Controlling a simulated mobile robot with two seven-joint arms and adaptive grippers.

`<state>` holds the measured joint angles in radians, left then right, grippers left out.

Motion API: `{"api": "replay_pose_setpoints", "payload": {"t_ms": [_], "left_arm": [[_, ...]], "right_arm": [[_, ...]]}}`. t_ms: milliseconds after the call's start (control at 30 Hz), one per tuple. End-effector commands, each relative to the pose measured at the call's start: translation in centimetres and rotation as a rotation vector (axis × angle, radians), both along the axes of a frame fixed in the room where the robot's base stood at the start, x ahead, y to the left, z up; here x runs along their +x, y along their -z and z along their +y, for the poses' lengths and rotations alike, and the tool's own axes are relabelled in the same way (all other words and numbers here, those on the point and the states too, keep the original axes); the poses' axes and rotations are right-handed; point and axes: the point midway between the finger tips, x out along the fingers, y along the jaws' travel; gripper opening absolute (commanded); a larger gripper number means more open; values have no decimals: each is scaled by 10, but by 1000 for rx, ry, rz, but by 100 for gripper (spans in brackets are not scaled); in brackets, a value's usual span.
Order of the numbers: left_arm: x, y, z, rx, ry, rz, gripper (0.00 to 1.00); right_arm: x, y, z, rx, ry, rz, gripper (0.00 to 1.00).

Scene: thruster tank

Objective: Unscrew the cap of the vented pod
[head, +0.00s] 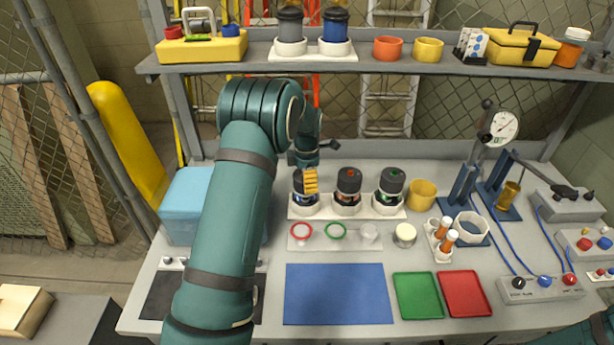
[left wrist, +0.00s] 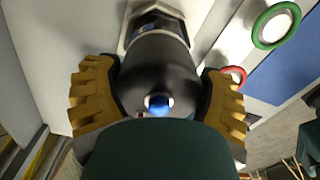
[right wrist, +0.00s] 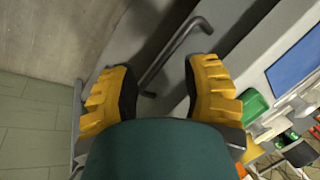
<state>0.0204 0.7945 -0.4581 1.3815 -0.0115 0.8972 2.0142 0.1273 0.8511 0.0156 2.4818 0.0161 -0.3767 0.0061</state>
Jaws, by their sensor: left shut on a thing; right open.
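Three dark-capped pods stand in a white rack (head: 330,211) on the bench. The left pod (head: 299,186) has my left gripper (head: 311,181) at its top; the middle pod (head: 348,184) shows a red mark and the right pod (head: 391,183) a green one. In the left wrist view, my left gripper (left wrist: 160,92) is shut around the black cap (left wrist: 155,68), which has a blue spot on top. The left pod appears seated in the rack. I cannot tell which pod is vented. My right gripper (right wrist: 160,85) is open and empty beside the bench.
A yellow cup (head: 422,194) stands right of the rack. A bent grey rod (right wrist: 175,50) is near my right fingers.

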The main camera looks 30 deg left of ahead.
Motion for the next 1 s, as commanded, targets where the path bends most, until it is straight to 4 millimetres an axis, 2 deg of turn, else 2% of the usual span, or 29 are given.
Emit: {"api": "replay_pose_setpoints", "payload": {"t_ms": [300,633,667,700,1000], "left_arm": [[-3,1,0,-2,-279,9,44],[-3,4,0,-2,-318,12,44],[-3,4,-1,-2,-318,12,84],[-3,4,-1,-2,-317,11,98],[-1,0,0,-2,-315,5,100]], "right_arm": [[0,-14,0,0,0,0,47],[0,-15,0,0,0,0,47],[0,-15,0,0,0,0,47],[0,-15,0,0,0,0,47],[0,-15,0,0,0,0,47]]}}
